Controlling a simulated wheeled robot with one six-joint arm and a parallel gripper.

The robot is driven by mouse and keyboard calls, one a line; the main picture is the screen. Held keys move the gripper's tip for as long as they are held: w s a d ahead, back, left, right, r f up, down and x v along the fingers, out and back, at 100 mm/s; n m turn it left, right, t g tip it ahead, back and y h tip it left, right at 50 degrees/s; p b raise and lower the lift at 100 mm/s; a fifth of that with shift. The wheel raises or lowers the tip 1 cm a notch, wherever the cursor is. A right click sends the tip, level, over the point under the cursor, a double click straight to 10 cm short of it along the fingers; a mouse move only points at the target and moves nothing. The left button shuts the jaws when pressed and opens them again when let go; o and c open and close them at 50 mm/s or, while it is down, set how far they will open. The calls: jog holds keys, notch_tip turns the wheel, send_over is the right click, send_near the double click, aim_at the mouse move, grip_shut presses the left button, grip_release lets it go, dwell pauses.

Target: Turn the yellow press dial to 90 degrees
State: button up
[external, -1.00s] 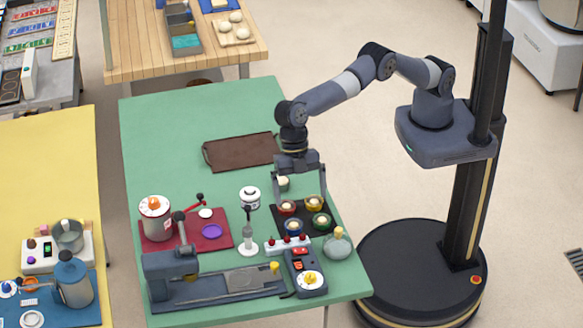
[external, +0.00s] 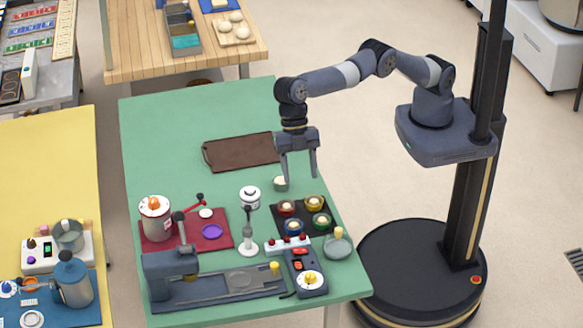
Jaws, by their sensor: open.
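A dark control box (external: 306,265) stands near the front right of the green table. On its near end is a white-faced dial (external: 309,280) with a small yellow-orange centre; its exact angle is too small to read. A press-like machine with a dark grey bed (external: 225,287) lies to its left, with a yellow knob (external: 274,268) at its right end. I cannot tell for certain which of these is the yellow press dial. My gripper (external: 299,177) points down, open and empty, above the table and well behind the box, apart from both.
A black tray (external: 303,229) with several coloured cups lies between my gripper and the box. A small pale cup (external: 281,184) stands near my fingers. A flask (external: 338,246) stands at the right edge, a red mat (external: 186,239) at left.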

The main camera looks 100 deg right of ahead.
jog(key=f+b, duration=0.1)
jog(key=f+n+t+h+b, duration=0.1)
jog(key=f+b, duration=0.1)
jog(key=a+f+n+t+h+b, duration=0.1)
jog(key=f+b, duration=0.1)
jog(key=shift+s, duration=0.3)
jog(key=shift+c, duration=0.3)
jog(key=s+a+r+n+t+h+b, duration=0.3)
jog(key=s+a+n+t+b, duration=0.7)
jog(key=n+t+b, duration=1.05)
jog(key=m+g+b, duration=0.4)
jog(key=m, duration=0.1)
send_near(311, 275)
jog(key=shift+n, duration=0.25)
jog(key=w, duration=1)
jog(key=shift+w+d+f+p, duration=0.1)
jog(key=shift+d+f+p, duration=0.05)
jog(key=shift+p, duration=0.25)
jog(key=c, duration=0.9)
